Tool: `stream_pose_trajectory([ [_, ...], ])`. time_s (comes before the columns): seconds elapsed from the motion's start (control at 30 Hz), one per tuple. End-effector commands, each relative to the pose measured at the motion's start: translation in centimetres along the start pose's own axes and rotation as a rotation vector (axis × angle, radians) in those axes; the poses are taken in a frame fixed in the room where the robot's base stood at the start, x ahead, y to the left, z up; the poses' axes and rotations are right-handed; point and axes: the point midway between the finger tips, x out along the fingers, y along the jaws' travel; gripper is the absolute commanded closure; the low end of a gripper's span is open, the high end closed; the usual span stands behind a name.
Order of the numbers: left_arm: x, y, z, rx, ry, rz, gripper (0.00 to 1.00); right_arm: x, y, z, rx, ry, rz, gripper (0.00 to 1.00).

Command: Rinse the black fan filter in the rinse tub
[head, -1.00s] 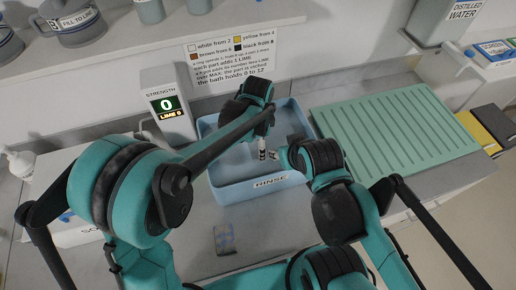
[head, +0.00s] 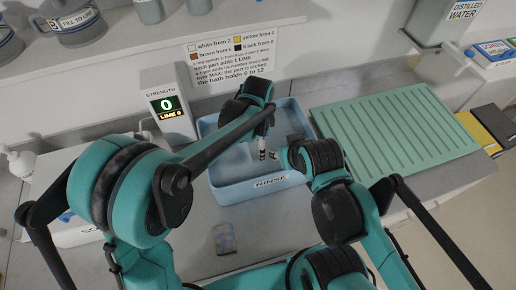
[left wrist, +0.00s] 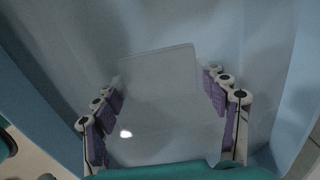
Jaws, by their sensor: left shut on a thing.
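The blue rinse tub (head: 270,183), labelled RINSE, stands at mid counter. My left gripper (head: 266,153) is down inside the tub, with its fingers partly hidden by my arm links. In the left wrist view its purple-padded fingers (left wrist: 165,105) stand wide apart on either side of a pale, flat, rectangular fan filter (left wrist: 160,78), which the gripper holds. The filter looks pale grey and see-through here; no black mark shows on it. In the head view I cannot make it out. My right gripper cannot be made out.
A strength display (head: 167,106) reads 0 and LIME 0 behind the tub. A green ribbed drying board (head: 398,128) lies right of it. A small grey-blue block (head: 225,239) lies on the counter in front. Pitchers (head: 75,22) stand on the shelf at upper left.

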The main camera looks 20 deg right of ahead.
Motion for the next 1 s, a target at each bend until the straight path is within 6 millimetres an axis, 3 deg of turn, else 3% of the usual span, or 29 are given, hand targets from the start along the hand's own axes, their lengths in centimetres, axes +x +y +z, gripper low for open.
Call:
stream_pose_trajectory([
  [0.33, -0.3, 0.0, 0.0, 0.0, 0.0, 0.0, 0.47, -0.2, 0.0, -0.1, 0.0, 0.0, 0.0, 0.6],
  [1.0, -6.0, 0.0, 0.0, 0.0, 0.0, 0.0, 0.47, -3.4, 0.0, -2.4, 0.0, 0.0, 0.0, 0.6],
])
